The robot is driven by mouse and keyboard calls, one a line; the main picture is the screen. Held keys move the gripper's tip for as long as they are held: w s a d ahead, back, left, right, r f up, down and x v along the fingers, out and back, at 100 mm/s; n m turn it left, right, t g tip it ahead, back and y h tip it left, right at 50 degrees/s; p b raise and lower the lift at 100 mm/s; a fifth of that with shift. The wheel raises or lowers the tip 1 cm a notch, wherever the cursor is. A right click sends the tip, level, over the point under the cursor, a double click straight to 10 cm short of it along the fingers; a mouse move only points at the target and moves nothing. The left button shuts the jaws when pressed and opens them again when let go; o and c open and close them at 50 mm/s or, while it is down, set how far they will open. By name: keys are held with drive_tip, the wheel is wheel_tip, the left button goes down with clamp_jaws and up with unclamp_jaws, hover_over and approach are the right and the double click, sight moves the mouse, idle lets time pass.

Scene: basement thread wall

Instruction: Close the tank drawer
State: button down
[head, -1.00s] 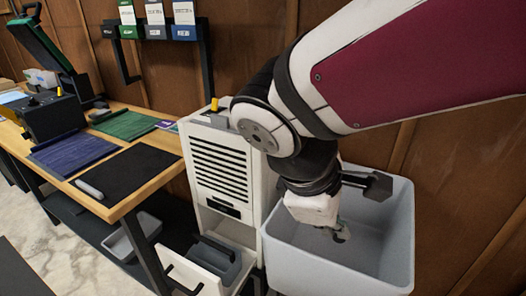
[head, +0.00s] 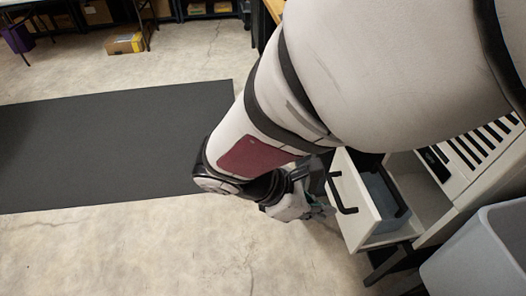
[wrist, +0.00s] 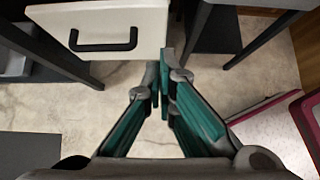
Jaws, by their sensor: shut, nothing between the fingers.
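A large grey bin (head: 480,262) stands beside the cabinet. Dark legs (wrist: 205,40) flank the drawer in the wrist view. A black mat (head: 105,140) lies on the floor, and the pale floor (head: 170,250) in front is clear. A yellow box (head: 125,43) is far back.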

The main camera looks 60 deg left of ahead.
drive_tip(key=b, duration=0.3)
approach(369, 221)
wheel_tip(369, 221, down, 4)
drive_tip(key=s, duration=0.1)
drive_tip(key=shift+w+d+r+b, duration=0.1)
drive_tip(key=shift+w+d+b, duration=0.1)
drive_tip(key=shift+w, duration=0.45)
drive_tip(key=shift+w+d+r+b, duration=0.1)
drive_tip(key=shift+w+d+b, duration=0.15)
drive_tip(key=shift+w, duration=0.4)
drive_tip(key=shift+w+d+b, duration=0.2)
drive_tip(key=shift+w, duration=0.45)
drive_tip(key=w+d, duration=0.3)
drive_tip(key=w, duration=0.5)
drive_tip(key=w+d, duration=0.3)
drive_tip(key=w, duration=0.5)
drive_tip(key=shift+d, duration=0.3)
